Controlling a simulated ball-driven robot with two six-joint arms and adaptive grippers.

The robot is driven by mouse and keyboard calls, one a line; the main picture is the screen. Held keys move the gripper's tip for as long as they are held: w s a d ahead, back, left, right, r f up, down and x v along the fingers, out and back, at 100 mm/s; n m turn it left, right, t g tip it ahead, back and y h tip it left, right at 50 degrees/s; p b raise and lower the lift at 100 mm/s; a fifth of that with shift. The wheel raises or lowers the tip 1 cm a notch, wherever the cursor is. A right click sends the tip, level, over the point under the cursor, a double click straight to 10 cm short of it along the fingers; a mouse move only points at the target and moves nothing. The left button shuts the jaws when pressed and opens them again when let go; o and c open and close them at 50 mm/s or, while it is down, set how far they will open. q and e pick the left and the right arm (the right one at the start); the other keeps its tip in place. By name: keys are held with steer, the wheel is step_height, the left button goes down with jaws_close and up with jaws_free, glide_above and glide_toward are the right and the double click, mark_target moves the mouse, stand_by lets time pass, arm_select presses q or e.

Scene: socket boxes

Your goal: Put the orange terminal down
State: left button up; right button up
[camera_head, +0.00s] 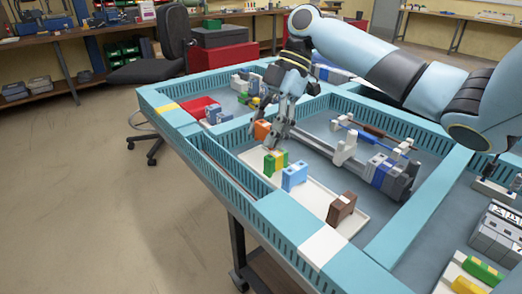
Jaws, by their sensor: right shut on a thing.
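My right gripper (273,133) reaches in from the right over the table and points down. It is shut on the small orange terminal (262,130), which shows at its fingertips. The terminal is near the far left end of a white tray (316,199); I cannot tell whether it touches anything below. My left gripper is out of view.
A rail assembly (345,150) with grey and blue modules (388,174) lies right of the tray. Slotted blue-green walls (230,168) divide the table. A red plate (198,108) lies in the far left compartment. Grey modules (500,232) stand at the right. The tray has bare room between blue and brown.

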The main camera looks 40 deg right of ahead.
mark_target(259, 134)
steer(key=shift+w+d+f, duration=0.1)
steer(key=shift+w+f, duration=0.2)
steer(key=shift+w, duration=0.25)
steer(key=shift+w+d+f, duration=0.1)
steer(key=shift+w+f, duration=0.2)
steer(key=shift+w, duration=0.25)
steer(key=shift+w+f, duration=0.1)
steer(key=shift+f, duration=0.45)
step_height(259, 134, down, 3)
steer(key=shift+r+b, duration=0.2)
steer(key=shift+b, duration=0.1)
steer(key=shift+f, duration=0.25)
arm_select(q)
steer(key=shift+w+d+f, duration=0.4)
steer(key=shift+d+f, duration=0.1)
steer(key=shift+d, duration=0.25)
arm_select(e)
steer(key=o, duration=0.6)
steer(key=shift+f, duration=0.15)
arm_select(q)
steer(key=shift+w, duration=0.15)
arm_select(e)
steer(key=shift+o, duration=1)
